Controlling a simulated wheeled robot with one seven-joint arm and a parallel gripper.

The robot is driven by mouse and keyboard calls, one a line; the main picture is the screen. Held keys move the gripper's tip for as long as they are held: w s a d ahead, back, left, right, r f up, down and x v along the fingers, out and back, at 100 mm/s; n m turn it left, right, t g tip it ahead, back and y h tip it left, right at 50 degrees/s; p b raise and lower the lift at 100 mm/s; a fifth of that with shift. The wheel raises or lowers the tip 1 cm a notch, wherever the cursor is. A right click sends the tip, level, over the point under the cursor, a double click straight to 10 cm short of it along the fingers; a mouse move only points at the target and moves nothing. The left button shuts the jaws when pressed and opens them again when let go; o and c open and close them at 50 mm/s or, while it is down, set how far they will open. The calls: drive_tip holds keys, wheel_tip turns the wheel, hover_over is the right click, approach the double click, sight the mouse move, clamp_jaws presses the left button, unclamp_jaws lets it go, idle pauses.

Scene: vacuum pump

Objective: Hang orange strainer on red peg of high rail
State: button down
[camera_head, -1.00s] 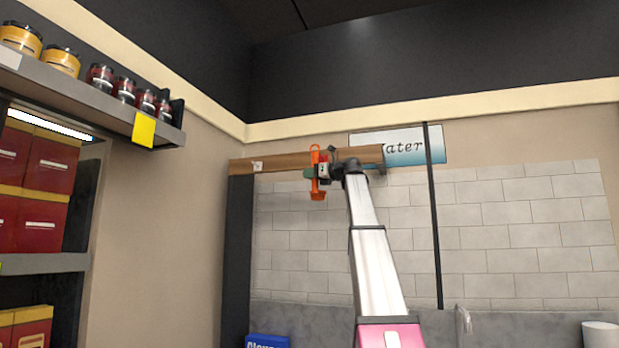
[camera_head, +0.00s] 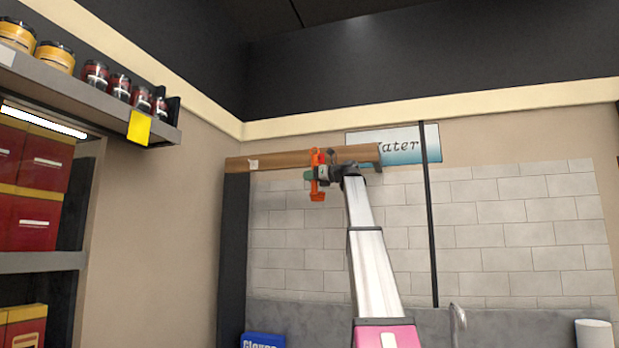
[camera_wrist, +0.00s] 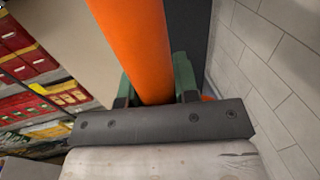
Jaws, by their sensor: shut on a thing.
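The orange strainer (camera_head: 317,194) is upright in front of the wooden high rail (camera_head: 275,161) in the head view, its upper end overlapping the rail. My gripper (camera_head: 314,173) is shut on its middle. In the wrist view the orange shaft of the strainer (camera_wrist: 135,40) passes between the green fingers of my gripper (camera_wrist: 154,82). A small reddish bit (camera_head: 332,157) shows at the rail just right of the strainer; I cannot tell whether it is the red peg. Whether the strainer touches the rail or a peg is also unclear.
A dark post (camera_head: 235,260) stands under the rail's left end. A thin black pole (camera_head: 429,215) and a "Water" sign (camera_head: 410,150) are at the right. A shelf (camera_head: 95,95) with jars is at the left. A tiled wall (camera_head: 510,235) lies behind.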

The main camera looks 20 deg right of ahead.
drive_tip(key=shift+w+d+f, duration=0.1)
drive_tip(key=shift+w+d, duration=0.4)
drive_tip(key=shift+w, duration=0.25)
drive_tip(key=shift+w+d+f, duration=0.1)
drive_tip(key=shift+w+d, duration=0.4)
drive_tip(key=shift+w, duration=0.25)
drive_tip(key=shift+w+d+f, duration=0.3)
drive_tip(key=shift+w+f, duration=0.1)
drive_tip(key=c, duration=0.8)
unclamp_jaws()
drive_tip(key=shift+d, duration=0.1)
drive_tip(key=v, duration=1)
drive_tip(key=shift+s+d, duration=0.15)
drive_tip(key=shift+s, duration=0.15)
